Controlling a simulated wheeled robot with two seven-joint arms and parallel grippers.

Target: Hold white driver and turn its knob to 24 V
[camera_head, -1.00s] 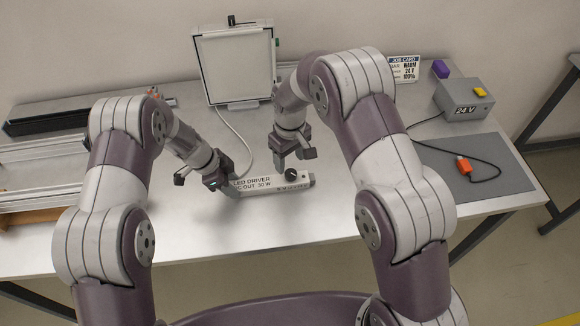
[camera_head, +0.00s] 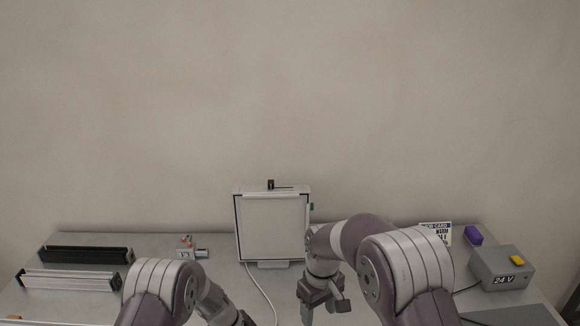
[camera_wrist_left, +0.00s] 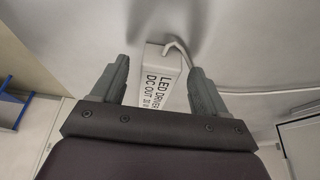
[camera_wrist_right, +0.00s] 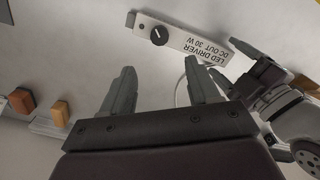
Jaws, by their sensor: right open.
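The white driver (camera_wrist_left: 164,74), labelled LED DRIVER, lies between the two fingers of my left gripper (camera_wrist_left: 159,70), with gaps beside it. The left gripper is open. In the right wrist view the driver (camera_wrist_right: 190,42) lies at the top, with its black round knob (camera_wrist_right: 159,36) towards its left end. The knob's setting is too small to read. My right gripper (camera_wrist_right: 157,72) is open and empty, apart from the driver and knob. It also shows in the head view (camera_head: 324,306). The driver is out of the head view.
A framed light panel (camera_head: 272,228) stands at the back. A grey 24 V box (camera_head: 500,268) with a yellow button, a purple block (camera_head: 473,236) and a job card (camera_head: 436,232) are at right. Metal profiles (camera_head: 70,280) lie at left. A white cable (camera_head: 262,290) runs forward.

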